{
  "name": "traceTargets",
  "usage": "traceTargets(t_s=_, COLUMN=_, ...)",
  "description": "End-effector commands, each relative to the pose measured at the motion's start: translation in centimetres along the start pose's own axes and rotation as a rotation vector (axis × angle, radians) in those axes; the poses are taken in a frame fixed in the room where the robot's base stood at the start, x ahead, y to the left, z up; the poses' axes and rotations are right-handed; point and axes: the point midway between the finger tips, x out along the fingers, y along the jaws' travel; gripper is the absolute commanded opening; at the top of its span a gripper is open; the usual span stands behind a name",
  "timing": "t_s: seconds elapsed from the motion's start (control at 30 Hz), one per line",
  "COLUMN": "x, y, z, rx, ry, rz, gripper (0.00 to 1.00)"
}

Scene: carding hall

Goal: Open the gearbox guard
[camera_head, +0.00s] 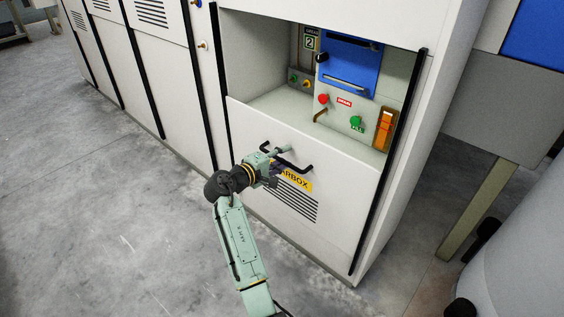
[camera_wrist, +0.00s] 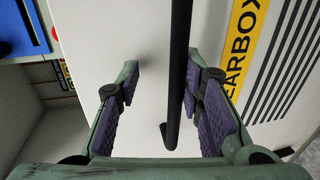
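The gearbox guard (camera_head: 340,205) is a white panel low on the machine front, with a yellow label (camera_head: 297,181) partly hidden by my gripper. A black bar handle (camera_head: 299,167) crosses it above the label and louvre slots. The wrist view shows the guard's white face (camera_wrist: 85,25), the handle (camera_wrist: 179,60) and part of the label (camera_wrist: 243,45). My gripper (camera_head: 277,163) is at the handle. In the wrist view my gripper (camera_wrist: 167,85) is open, with the handle bar between its fingers, nearer the right finger. Whether either finger touches it I cannot tell.
Above the guard is an open recess (camera_head: 275,103) with a blue box (camera_head: 347,68), a red knob (camera_head: 323,98), a green knob (camera_head: 356,122) and an orange part (camera_head: 384,128). A green post (camera_head: 477,210) and a grey rounded body (camera_head: 525,255) stand right. Floor (camera_head: 110,210) at left is clear.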

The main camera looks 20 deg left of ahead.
Motion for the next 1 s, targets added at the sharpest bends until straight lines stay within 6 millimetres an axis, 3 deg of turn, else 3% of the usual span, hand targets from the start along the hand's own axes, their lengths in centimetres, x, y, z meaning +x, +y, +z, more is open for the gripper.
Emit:
traceTargets(t_s=0.27, x=-0.4, y=0.3, z=-0.1, rx=0.001, ry=0.002, rz=0.003, gripper=0.32)
traceTargets(t_s=1.0, x=-5.6, y=0.2, z=-0.1, rx=-0.001, ry=0.002, rz=0.0, gripper=0.32)
